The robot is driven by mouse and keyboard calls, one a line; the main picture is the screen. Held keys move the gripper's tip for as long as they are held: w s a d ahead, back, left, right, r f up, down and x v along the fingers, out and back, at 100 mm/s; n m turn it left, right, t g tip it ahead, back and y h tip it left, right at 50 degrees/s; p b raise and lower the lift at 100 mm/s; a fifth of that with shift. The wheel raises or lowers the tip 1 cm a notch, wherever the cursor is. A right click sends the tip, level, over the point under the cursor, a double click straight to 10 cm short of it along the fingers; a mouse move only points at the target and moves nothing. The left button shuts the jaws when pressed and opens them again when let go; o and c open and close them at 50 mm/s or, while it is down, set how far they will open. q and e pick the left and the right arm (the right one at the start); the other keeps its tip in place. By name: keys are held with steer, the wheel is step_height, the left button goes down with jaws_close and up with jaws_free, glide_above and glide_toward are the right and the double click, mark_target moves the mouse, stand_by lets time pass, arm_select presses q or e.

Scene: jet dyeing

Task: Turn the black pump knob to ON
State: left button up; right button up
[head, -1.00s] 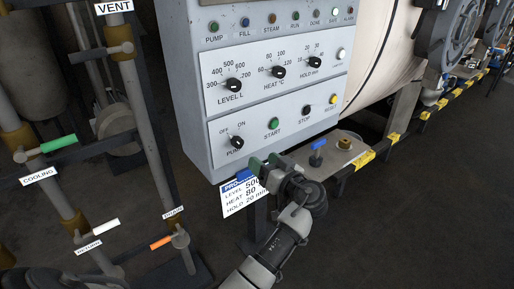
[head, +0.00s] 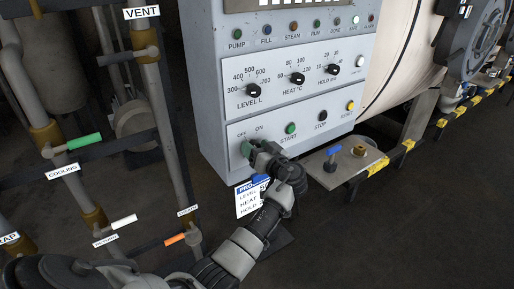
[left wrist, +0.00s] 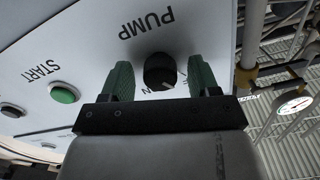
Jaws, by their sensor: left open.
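The black pump knob (left wrist: 160,71) sits on the grey control panel (head: 218,118), under the PUMP label in the upside-down left wrist view. Its white mark points down and right there, toward the partly hidden OFF side; the N of ON shows at its lower left. My left gripper (left wrist: 159,70) is open, with one green finger on each side of the knob and a small gap showing on both sides. In the head view my left gripper (head: 250,148) is at the panel's lower left and hides the knob. My right gripper is not in view.
The green START button (head: 291,128) and black STOP button (head: 322,116) are close to the right of the gripper. A white settings card (head: 249,199) hangs below the panel. Pipes with a green-handled valve (head: 84,141) stand at left.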

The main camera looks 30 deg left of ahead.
arm_select(q)
steer(key=c, duration=0.9)
steer(key=shift+m, duration=0.3)
steer(key=shift+m+p, duration=1.65)
steer(key=shift+m, duration=4.85)
steer(key=shift+f+m, duration=0.15)
steer(key=shift+m, duration=0.15)
steer(key=o, duration=0.9)
